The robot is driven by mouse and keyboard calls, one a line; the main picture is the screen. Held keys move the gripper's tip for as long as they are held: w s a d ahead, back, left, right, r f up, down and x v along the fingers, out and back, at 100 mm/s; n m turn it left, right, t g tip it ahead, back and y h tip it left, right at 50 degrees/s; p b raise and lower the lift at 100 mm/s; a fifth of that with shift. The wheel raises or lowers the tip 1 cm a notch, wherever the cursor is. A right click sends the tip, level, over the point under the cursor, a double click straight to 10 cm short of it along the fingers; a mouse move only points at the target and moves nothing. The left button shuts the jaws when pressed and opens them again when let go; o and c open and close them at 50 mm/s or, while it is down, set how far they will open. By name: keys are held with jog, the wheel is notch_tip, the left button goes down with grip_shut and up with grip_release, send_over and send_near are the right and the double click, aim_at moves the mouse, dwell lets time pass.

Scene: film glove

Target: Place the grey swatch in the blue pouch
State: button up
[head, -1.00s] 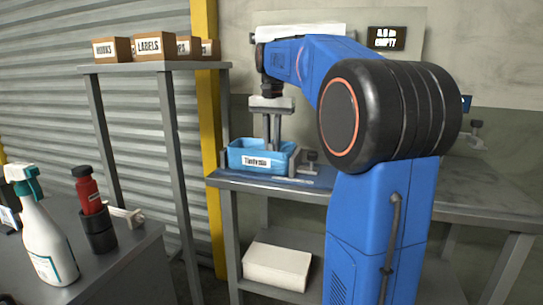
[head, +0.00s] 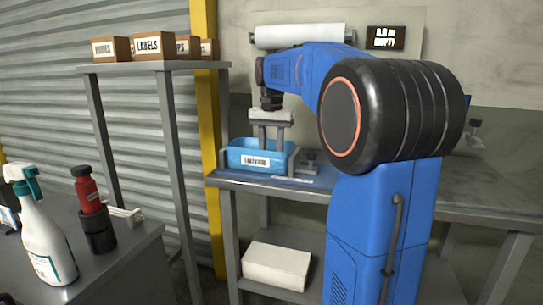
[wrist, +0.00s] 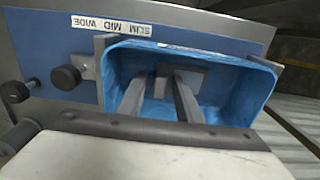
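The blue pouch (head: 240,157) sits open-topped on the workbench with a white label on its front. It fills the middle of the wrist view (wrist: 245,100). My gripper (head: 271,143) points down into the pouch, and its fingertips are hidden behind the front wall in the head view. In the wrist view my gripper (wrist: 171,78) has its two fingers apart inside the pouch. A flat grey patch, which looks like the grey swatch (wrist: 193,77), lies low inside the pouch at the fingertips. The fingers partly cover it, and I cannot tell whether they touch it.
Grey brackets (wrist: 103,45) flank the pouch, with dark knobs (wrist: 66,77) to one side. The workbench (head: 480,190) has free room on the right. A shelf with labelled boxes (head: 152,45) stands left. A spray bottle (head: 45,235) is on the near table.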

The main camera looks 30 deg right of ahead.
jog(key=shift+r, duration=0.1)
notch_tip(320, 180, up, 12)
dwell(0.5)
jog(key=s+a+f+n+t, duration=0.1)
jog(key=s+a+f+n, duration=0.2)
jog(key=s+a+f, duration=0.3)
jog(key=s+a+f+n+t, duration=0.2)
jog(key=s+a+f+n, duration=0.2)
jog(key=s+f, duration=0.8)
jog(key=s+a+f+n+t, duration=0.1)
jog(key=s+a+f+n, duration=0.2)
jog(key=s+a+f, duration=0.5)
notch_tip(320, 180, down, 6)
jog(key=shift+s+r+t, duration=0.2)
jog(key=shift+s+t, duration=0.2)
jog(key=shift+s, duration=0.4)
